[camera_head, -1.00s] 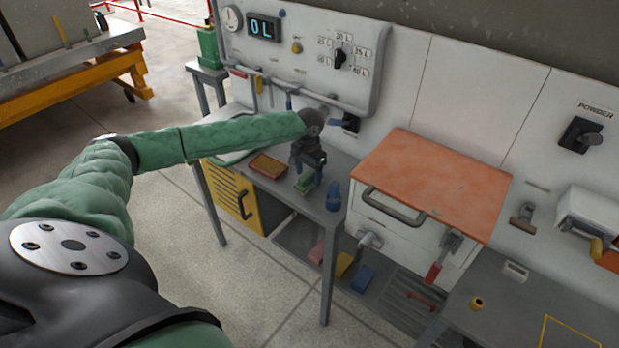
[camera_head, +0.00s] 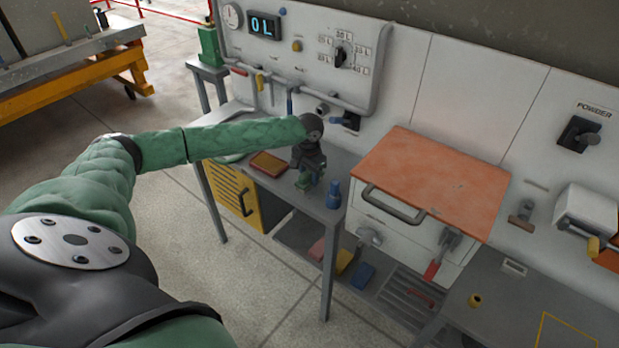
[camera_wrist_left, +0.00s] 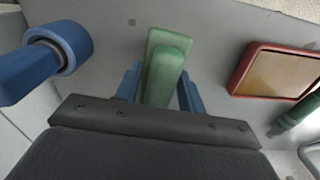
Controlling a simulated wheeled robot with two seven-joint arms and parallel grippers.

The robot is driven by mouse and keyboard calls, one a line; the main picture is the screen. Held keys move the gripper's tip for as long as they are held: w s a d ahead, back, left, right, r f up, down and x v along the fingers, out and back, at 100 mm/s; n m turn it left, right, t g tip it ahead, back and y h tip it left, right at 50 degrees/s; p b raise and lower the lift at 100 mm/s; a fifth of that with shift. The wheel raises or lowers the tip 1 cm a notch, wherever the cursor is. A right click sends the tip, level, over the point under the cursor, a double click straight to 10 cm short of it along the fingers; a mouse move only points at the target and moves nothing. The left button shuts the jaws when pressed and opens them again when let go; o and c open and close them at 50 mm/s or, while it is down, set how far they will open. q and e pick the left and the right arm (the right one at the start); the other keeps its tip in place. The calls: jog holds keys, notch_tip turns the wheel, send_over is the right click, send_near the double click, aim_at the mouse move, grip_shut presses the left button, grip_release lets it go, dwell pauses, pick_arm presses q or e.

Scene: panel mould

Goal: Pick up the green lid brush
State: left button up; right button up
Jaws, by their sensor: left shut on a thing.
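The green lid brush (camera_wrist_left: 164,76) is between the blue fingers of my left gripper (camera_wrist_left: 160,88) in the left wrist view. The gripper is shut on it. In the head view the left gripper (camera_head: 309,182) points down at the grey bench top, and the green brush (camera_head: 305,179) shows only in part between the fingers. I cannot tell whether the brush still touches the bench. My right gripper is not in view.
A blue bottle-shaped thing (camera_head: 333,195) stands close to the right of the gripper. A red-rimmed tray (camera_head: 268,163) lies to its left. The grey bench (camera_head: 345,165) is against a white panel wall. A white box with an orange top (camera_head: 436,182) stands further right.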

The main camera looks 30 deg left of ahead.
pick_arm(q)
jog(key=shift+r, duration=0.1)
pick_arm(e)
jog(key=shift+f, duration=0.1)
